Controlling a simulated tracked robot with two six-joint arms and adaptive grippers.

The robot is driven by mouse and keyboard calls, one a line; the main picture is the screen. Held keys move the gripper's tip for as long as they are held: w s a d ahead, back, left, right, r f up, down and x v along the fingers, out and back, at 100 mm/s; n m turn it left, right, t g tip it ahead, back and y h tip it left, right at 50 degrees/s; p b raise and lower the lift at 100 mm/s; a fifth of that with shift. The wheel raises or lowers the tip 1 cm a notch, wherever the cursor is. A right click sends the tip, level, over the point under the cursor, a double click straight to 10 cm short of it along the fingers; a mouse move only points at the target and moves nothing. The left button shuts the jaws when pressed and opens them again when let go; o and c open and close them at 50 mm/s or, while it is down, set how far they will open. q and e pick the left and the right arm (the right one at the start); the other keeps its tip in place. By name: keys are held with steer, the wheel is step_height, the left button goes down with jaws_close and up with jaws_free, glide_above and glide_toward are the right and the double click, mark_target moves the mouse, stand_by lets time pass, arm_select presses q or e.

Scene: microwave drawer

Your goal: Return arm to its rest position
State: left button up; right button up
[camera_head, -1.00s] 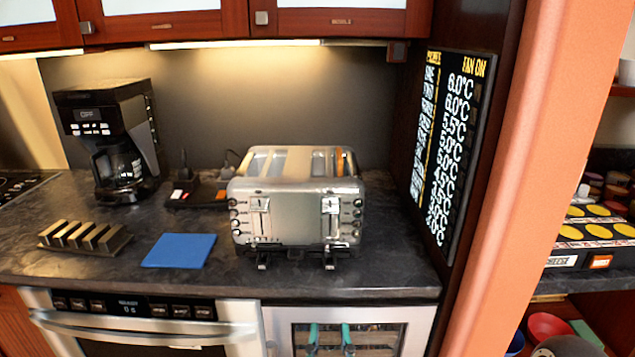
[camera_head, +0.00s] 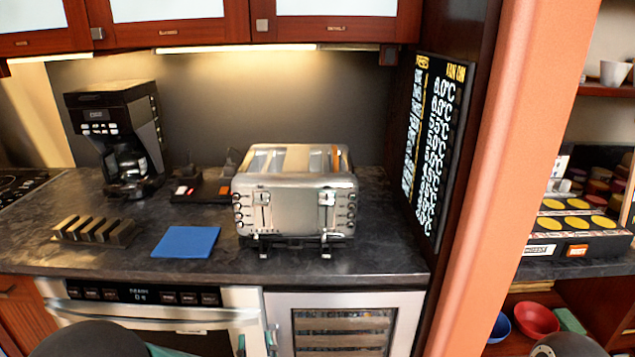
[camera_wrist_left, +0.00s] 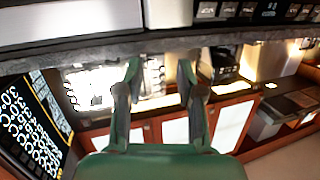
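My left gripper (camera_head: 256,344) shows at the bottom edge of the head view, low in front of the oven and glass-door cabinet fronts. Only its fingertips and a bit of its teal body show there; a dark rounded part of my left arm is at the bottom left. In the left wrist view the two fingers of the left gripper (camera_wrist_left: 160,75) stand apart with nothing between them. That view looks upside down toward the counter. My right gripper is not in view; a dark rounded part, likely of my right arm, shows at the bottom right.
The counter (camera_head: 330,272) holds a coffee maker (camera_head: 120,140), a steel toaster (camera_head: 295,205), a slotted rack (camera_head: 95,230) and a blue square (camera_head: 186,241). An orange pillar (camera_head: 510,180) stands on the right. Shelves with bowls (camera_head: 535,320) are beyond it.

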arm_select(q)
steer(key=s+a+f+g+h+p, duration=0.1)
steer(key=s+a+f+g, duration=0.15)
steer(key=f, duration=0.35)
steer(key=s+a+f+g+h+p, duration=0.1)
steer(key=a+f+g, duration=0.1)
steer(key=a+f, duration=0.3)
steer(key=s+a+f+g+p, duration=0.1)
steer(key=s+a+f+g, duration=0.1)
steer(key=f, duration=0.5)
steer(key=s+d+f+g+h, duration=0.3)
steer(key=s+d+g, duration=0.1)
steer(key=s, duration=0.4)
steer(key=s+d+f+g+h, duration=0.3)
steer(key=s+d+f+g, duration=0.1)
steer(key=s, duration=0.4)
steer(key=shift+d, duration=0.4)
steer(key=shift+p, duration=0.3)
stand_by(0.5)
